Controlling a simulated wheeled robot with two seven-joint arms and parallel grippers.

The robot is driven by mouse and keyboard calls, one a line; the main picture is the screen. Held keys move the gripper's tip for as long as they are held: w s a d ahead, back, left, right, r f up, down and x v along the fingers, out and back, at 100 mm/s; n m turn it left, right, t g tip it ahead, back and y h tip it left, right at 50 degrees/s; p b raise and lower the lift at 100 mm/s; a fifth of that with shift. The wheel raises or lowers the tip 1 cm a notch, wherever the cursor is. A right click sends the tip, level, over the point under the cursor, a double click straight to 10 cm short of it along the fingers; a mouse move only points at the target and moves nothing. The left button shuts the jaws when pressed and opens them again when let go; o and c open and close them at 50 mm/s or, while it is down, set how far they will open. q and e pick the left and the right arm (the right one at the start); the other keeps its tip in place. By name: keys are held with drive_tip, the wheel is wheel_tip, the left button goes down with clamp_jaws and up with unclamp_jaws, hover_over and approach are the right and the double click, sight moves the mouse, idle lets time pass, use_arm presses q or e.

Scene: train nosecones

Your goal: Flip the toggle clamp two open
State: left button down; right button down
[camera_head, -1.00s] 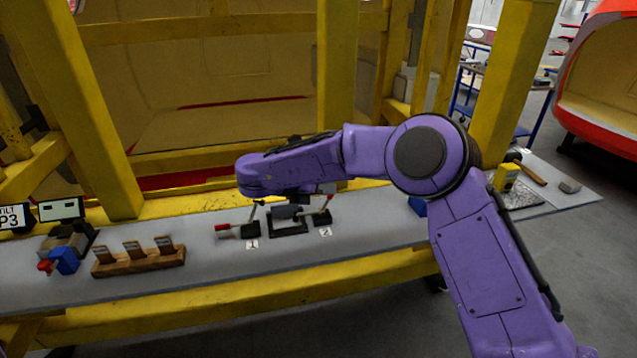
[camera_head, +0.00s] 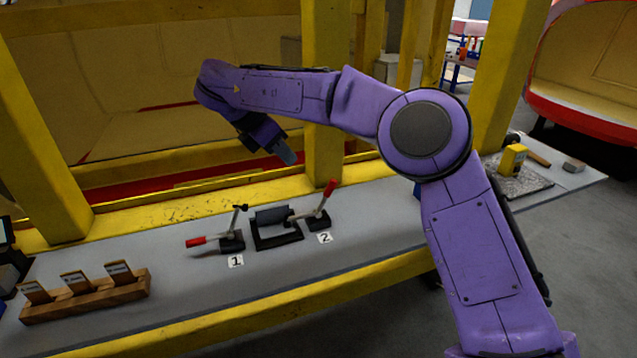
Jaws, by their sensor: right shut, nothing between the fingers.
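Toggle clamp two (camera_head: 318,218) stands on the grey bench right of the middle, behind the label "2" (camera_head: 325,238). Its red-tipped handle (camera_head: 329,189) points up and to the right. Toggle clamp one (camera_head: 232,241) is to its left by the label "1" (camera_head: 236,261), with its red handle lying out to the left. A dark block in a black frame (camera_head: 275,228) sits between the clamps. My right gripper (camera_head: 288,157) is shut and empty, above and behind the clamps, apart from both. My left gripper is not in view.
A wooden rack with several cards (camera_head: 88,295) stands at the bench's left. A yellow object (camera_head: 512,159) sits on a plate at the far right. A yellow post (camera_head: 325,100) rises behind the clamps. The bench front (camera_head: 230,300) is clear.

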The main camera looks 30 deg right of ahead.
drive_tip(key=p, duration=0.2)
approach(328, 187)
wheel_tip(328, 187, down, 3)
drive_tip(key=shift+d+f+p, duration=0.35)
drive_tip(key=shift+d+p, duration=0.15)
drive_tip(key=shift+d, duration=0.1)
drive_tip(key=shift+d+f+p, duration=0.35)
drive_tip(key=shift+d+p, duration=0.15)
drive_tip(key=shift+d, duration=0.1)
drive_tip(key=shift+d+f, duration=0.35)
drive_tip(key=shift+d, duration=0.1)
